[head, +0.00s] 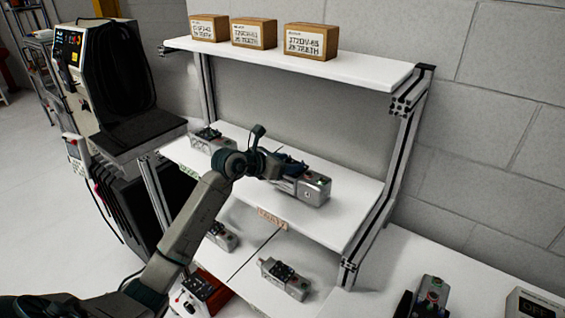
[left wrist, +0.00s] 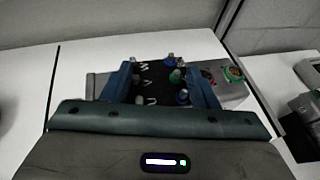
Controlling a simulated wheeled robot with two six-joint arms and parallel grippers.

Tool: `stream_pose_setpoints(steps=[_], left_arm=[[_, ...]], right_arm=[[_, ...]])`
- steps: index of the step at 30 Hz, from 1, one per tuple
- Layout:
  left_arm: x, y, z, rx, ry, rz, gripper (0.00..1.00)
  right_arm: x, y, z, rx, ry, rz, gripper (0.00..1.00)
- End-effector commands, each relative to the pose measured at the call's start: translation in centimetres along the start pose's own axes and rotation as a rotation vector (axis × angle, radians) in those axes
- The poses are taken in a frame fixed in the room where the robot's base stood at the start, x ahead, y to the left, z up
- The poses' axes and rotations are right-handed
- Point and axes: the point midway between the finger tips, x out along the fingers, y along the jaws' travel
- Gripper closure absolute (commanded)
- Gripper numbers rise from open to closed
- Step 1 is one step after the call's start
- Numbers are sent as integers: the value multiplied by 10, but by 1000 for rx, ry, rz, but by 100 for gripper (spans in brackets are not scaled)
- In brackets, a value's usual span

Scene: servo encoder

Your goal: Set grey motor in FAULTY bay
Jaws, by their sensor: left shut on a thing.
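The grey motor (head: 315,191) lies lengthwise at the right part of the middle shelf (head: 345,215), with red and green connectors at its right end. My left gripper (head: 283,172) is shut on the motor's dark connector section. In the left wrist view the motor (left wrist: 235,94) lies across, between the two blue fingers (left wrist: 165,86). It is at or just above the white surface; contact beneath is hidden. A reddish label (head: 272,218), too small to read surely, is on the shelf's front edge to the motor's lower left. My right gripper is not in view.
Another motor (head: 208,140) sits at the middle shelf's left end. Motors (head: 222,236) (head: 284,279) lie on the lower level. Cartons (head: 311,41) stand on the top shelf (head: 370,72). A frame post (head: 385,180) bounds the right side.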

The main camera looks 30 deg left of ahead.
Motion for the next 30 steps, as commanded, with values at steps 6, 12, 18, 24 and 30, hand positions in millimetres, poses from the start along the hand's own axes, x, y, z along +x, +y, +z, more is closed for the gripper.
stream_pose_setpoints(steps=[6,12,18,24,30], left_arm=[[7,-1,-18,-1,-5,0,100],[12,0,-27,3,-9,1,100],[12,0,-28,3,-9,1,100],[13,0,-33,0,-1,1,25],[13,0,-33,0,-1,1,24]], right_arm=[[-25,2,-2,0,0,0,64],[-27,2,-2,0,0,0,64],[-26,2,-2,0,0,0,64],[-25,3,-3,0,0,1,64],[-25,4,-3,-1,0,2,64]])
